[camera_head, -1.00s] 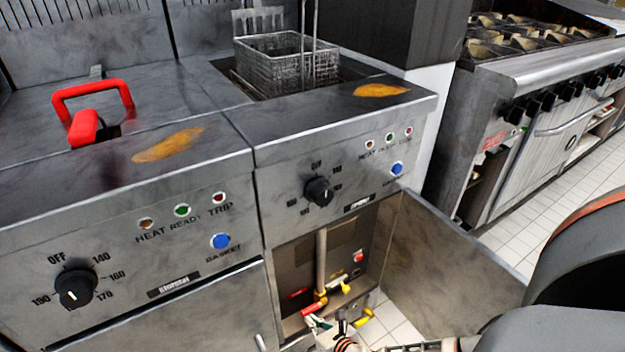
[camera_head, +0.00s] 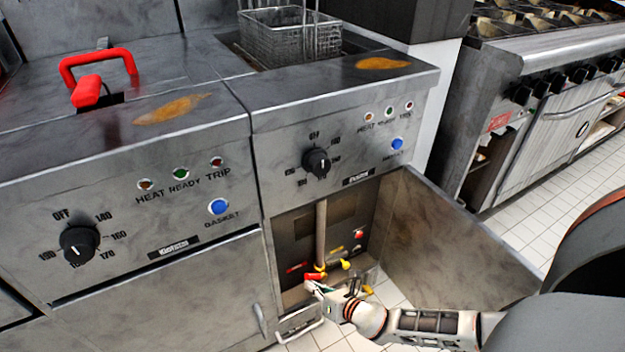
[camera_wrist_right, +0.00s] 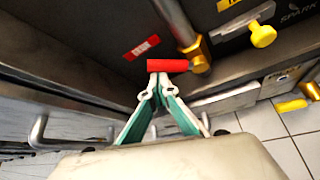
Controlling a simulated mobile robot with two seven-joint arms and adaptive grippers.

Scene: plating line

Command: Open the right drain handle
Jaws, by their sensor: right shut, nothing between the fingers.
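The red drain handle (camera_wrist_right: 167,66) lies level on a brass valve at the foot of a vertical pipe, inside the open cabinet of the right fryer. It also shows small in the head view (camera_head: 314,276). My right gripper (camera_wrist_right: 158,76) is shut and empty. Its fingertips are right at the near side of the red handle, toward its left half; whether they touch it I cannot tell. In the head view my right gripper (camera_head: 316,287) reaches into the cabinet from the lower right. My left gripper is not in view.
A yellow handle (camera_wrist_right: 262,35) sits right of the pipe, and another yellow handle (camera_wrist_right: 290,105) lower right. The open cabinet door (camera_head: 440,235) stands right of the opening, close to my right arm. A closed door (camera_head: 170,300) is on the left fryer. Tiled floor (camera_head: 545,225) is free at right.

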